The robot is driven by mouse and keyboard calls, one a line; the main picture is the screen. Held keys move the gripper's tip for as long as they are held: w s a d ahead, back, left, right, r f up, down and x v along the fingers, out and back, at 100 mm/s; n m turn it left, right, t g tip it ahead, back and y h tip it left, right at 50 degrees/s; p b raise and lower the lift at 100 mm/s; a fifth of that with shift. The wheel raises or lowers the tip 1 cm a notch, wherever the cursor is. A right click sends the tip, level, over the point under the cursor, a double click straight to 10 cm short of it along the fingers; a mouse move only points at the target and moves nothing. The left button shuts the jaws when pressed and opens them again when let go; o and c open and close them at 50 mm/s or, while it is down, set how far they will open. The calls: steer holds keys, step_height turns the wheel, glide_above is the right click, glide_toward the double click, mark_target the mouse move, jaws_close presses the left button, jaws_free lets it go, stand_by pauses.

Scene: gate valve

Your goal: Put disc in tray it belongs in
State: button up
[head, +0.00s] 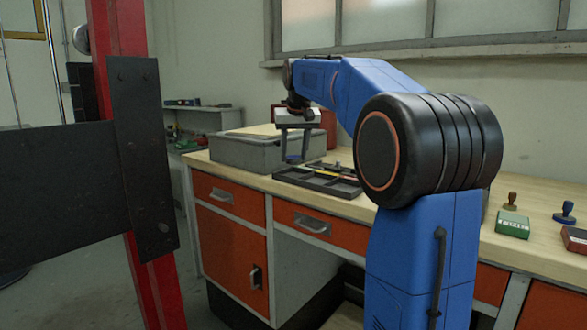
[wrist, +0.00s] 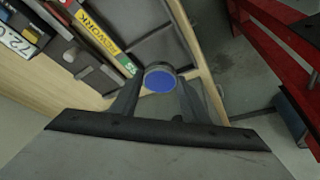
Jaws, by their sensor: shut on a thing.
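My gripper (wrist: 159,90) is shut on a round disc (wrist: 160,80) with a blue face and a metallic rim. The disc sits between the fingertips in the wrist view. In the head view my gripper (head: 295,158) points down over the bench, and the disc cannot be made out there. A dark, low, divided tray (head: 335,185) lies on the bench just below and to the right of the gripper. A yellow label reading "REWORK" (wrist: 92,30) shows in the wrist view, to the upper left of the disc.
A grey bin (head: 240,154) stands on the bench left of the gripper. The wooden bench (head: 440,206) has orange drawers. Stamps and a green box (head: 512,224) lie at its right end. A red post with a black plate (head: 70,180) stands at the left.

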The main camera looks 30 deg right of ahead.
mark_target(294, 164)
steer(key=shift+f, duration=2.3)
steer(key=shift+f, duration=0.1)
steer(key=o, duration=1.1)
steer(key=shift+c, duration=0.2)
steer(key=v, duration=1.2)
steer(key=shift+a, duration=0.1)
